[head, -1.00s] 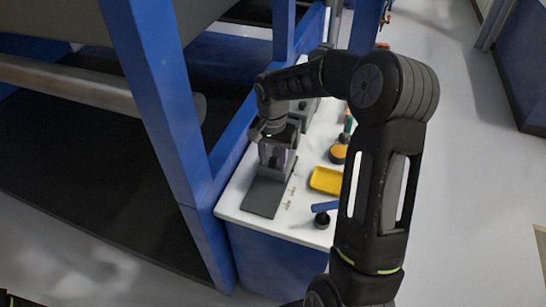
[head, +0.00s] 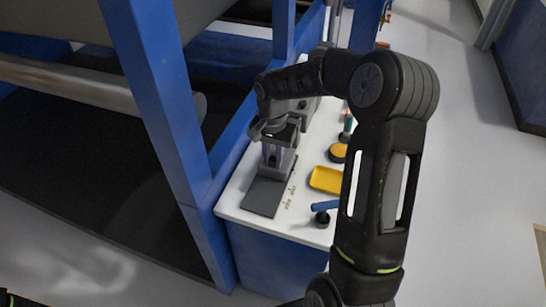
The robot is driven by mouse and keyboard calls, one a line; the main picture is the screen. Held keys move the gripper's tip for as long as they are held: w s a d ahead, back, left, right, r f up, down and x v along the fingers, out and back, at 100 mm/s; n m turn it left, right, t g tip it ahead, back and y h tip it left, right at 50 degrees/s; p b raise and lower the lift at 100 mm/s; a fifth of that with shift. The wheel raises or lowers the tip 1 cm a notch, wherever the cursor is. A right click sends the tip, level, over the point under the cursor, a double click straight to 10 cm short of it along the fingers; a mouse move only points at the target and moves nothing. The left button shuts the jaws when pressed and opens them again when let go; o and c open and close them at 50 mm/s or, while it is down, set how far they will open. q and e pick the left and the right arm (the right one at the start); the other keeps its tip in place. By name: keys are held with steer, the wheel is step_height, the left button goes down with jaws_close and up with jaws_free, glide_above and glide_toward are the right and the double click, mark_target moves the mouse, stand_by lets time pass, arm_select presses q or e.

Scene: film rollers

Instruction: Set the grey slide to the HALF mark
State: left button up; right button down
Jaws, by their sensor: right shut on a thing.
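The right arm reaches over the white bench top. My right gripper (head: 277,158) points down at the far part of a dark grey flat track (head: 264,197) and is shut on what seems to be the grey slide there. The gripper and wrist hide most of the slide, so its exact shape cannot be told. Small dark marks (head: 288,205) run along the bench at the track's right side. Their lettering is too small to read, so I cannot tell which is HALF.
A yellow tray (head: 326,179), a blue-handled tool (head: 325,206) and an orange-topped round thing (head: 338,152) stand right of the track. A blue frame post (head: 165,120) rises close on the left. The near part of the track is clear.

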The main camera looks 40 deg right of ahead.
stand_by(0.9)
steer(key=s+a+b, duration=0.1)
steer(key=a, duration=0.1)
steer(key=s+a+b, duration=0.1)
steer(key=s+a, duration=0.1)
steer(key=shift+s+a+f+b, duration=0.1)
steer(key=shift+a+b, duration=0.2)
steer(key=shift+b, duration=0.05)
steer(key=shift+s+a, duration=0.15)
steer(key=shift+a, duration=0.05)
steer(key=c, duration=1.2)
jaws_free()
steer(key=shift+c, duration=0.2)
steer(key=shift+r, duration=0.25)
step_height(320, 180, up, 8)
steer(key=shift+f, duration=0.25)
